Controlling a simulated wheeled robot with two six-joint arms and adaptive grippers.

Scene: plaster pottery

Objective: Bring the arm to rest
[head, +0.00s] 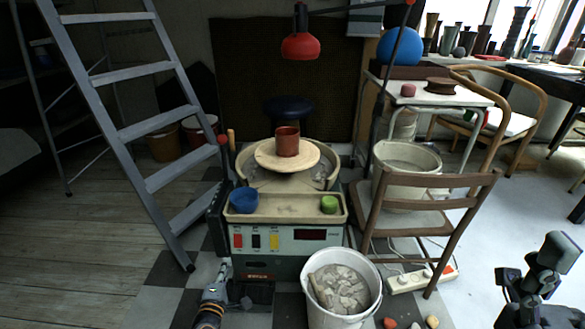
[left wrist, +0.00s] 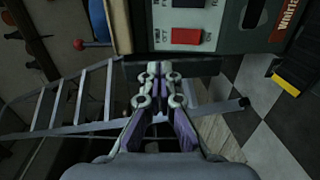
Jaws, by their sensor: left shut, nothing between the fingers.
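My left gripper (head: 224,268) is low in front of the pottery wheel cabinet (head: 268,262), at its lower left. In the left wrist view my left gripper (left wrist: 156,70) has its fingers together with nothing between them. The cabinet front, with its red switch (left wrist: 187,36), is just beyond the fingertips. My right arm (head: 540,275) shows dark and folded at the lower right of the head view. I cannot make out its fingers.
A white bucket (head: 318,313) stands right of my left gripper. A ladder (head: 147,135) stands at the left and a wooden chair (head: 425,181) at the right. A red-brown pot (head: 287,142) is on the wheel. The wooden floor (head: 90,255) at left is clear.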

